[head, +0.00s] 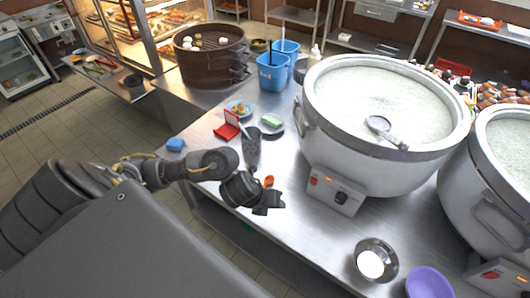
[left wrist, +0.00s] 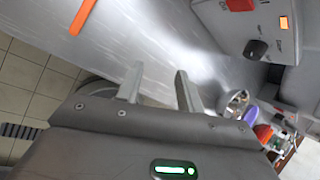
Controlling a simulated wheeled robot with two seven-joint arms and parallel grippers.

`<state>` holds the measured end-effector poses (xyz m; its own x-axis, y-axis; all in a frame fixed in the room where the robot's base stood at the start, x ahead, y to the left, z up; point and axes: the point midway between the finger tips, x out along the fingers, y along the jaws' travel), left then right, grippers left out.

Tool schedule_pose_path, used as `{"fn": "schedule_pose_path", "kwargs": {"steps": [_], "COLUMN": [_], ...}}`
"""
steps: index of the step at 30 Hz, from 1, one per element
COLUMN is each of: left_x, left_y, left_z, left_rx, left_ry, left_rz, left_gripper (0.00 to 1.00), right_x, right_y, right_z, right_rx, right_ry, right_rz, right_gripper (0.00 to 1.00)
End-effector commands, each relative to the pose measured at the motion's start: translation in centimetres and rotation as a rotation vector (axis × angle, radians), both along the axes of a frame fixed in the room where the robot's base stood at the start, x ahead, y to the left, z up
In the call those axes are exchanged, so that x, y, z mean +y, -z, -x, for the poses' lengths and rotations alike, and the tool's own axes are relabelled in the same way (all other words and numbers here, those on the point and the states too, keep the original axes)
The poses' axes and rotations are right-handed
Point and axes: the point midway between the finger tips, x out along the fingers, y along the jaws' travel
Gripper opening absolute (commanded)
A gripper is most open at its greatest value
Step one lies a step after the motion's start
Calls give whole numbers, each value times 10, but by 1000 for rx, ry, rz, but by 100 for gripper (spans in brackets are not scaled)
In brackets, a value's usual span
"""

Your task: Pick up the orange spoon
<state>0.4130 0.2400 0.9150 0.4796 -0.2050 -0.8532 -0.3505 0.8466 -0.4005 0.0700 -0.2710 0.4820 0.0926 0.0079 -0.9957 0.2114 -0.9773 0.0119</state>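The orange spoon shows in the head view as a small orange patch (head: 268,181) on the steel counter, just beyond my left gripper; the gripper may hide part of it. In the left wrist view an orange strip (left wrist: 82,16), apparently its handle, lies at the top edge and is cut off by the frame. My left gripper (head: 270,204) is over the counter's near edge, close to the spoon but apart from it. In the left wrist view its two fingers (left wrist: 157,88) are spread with nothing between them. My right gripper is in neither view.
A dark utensil cup (head: 251,150) stands just behind the spoon. A large congee pot (head: 345,150) with a control box is to the right. A metal bowl (head: 376,258) and a purple bowl (head: 428,283) sit at front right. Bare counter lies between spoon and pot.

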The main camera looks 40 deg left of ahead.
Motion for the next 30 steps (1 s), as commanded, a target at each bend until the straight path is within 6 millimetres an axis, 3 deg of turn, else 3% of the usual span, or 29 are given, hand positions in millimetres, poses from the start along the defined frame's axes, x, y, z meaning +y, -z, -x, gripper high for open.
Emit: {"fn": "schedule_pose_path", "kwargs": {"steps": [1,3,6,9,14,24,30], "left_x": [26,55,86,102,105,104,104], "left_y": [-6,-10,-15,-18,-14,30,34], "left_z": [-4,-3,0,2,2,-16,-19], "left_rx": [-3,15,43,62,70,69,67], "left_ry": [96,210,307,355,366,362,363], "left_rz": [-108,-230,-345,-400,-413,-409,-411], "left_gripper": [37,37,37,37,37,37,37], "right_x": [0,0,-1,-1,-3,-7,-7], "right_y": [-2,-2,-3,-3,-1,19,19], "right_z": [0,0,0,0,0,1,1], "right_rx": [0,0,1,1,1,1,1], "right_ry": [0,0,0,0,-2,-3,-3], "right_rz": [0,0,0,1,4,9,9], "right_gripper": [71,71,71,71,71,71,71]}}
